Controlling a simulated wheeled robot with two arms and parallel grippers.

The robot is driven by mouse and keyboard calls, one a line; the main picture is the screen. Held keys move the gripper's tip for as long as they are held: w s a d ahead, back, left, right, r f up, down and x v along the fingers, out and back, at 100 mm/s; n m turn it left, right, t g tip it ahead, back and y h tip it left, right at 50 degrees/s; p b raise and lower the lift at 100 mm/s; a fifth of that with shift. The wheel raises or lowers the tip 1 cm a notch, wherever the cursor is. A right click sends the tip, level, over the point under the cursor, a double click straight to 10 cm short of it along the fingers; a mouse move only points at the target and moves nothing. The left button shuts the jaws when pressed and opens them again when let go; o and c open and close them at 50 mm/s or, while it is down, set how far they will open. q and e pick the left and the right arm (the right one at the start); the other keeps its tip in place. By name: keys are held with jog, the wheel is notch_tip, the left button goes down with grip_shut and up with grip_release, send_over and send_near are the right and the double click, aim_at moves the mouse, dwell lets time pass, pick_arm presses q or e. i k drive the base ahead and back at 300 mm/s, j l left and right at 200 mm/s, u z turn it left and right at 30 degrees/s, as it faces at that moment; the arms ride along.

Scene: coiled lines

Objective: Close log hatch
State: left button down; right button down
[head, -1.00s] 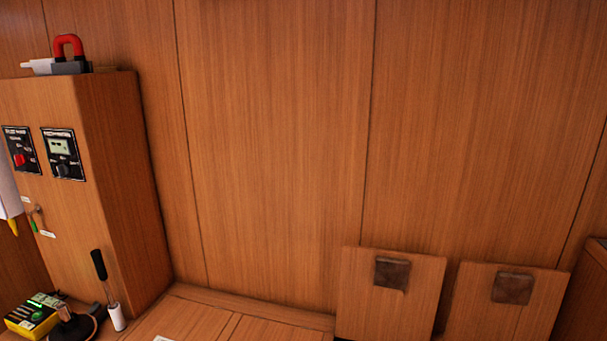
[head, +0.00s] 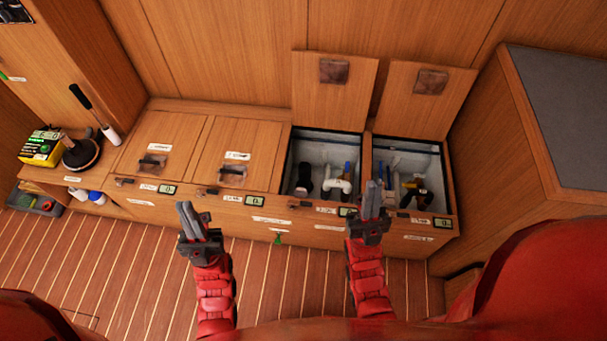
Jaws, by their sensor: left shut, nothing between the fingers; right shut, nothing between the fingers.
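Two wooden hatch lids stand raised against the back wall in the head view: a left raised lid (head: 322,98) and a right raised lid (head: 418,103), each with a dark square latch plate. Below them are an open left compartment (head: 310,152) with a white pipe and an open right compartment (head: 405,152) with fittings inside. The labels are too small to read, so I cannot tell which hatch is the log hatch. My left gripper (head: 193,212) is shut and empty in front of the bench. My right gripper (head: 373,192) is shut and empty, in front of the two open compartments.
Two closed lids, one on the left (head: 158,140) and one beside it (head: 240,150), lie flat on the bench. A yellow box (head: 40,147) and a black round object (head: 82,152) stand at the left end. A tall cabinet (head: 515,170) borders the right. Plank floor (head: 120,260) lies in front.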

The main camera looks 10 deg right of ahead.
aim_at(330, 90)
jog(key=k+l, duration=0.35)
jog(key=k, duration=0.2)
jog(key=i+j, duration=0.15)
jog(key=i, duration=0.35)
jog(key=i+j, duration=0.2)
jog(key=i, duration=0.3)
jog(key=i+j, duration=0.15)
jog(key=i, duration=0.35)
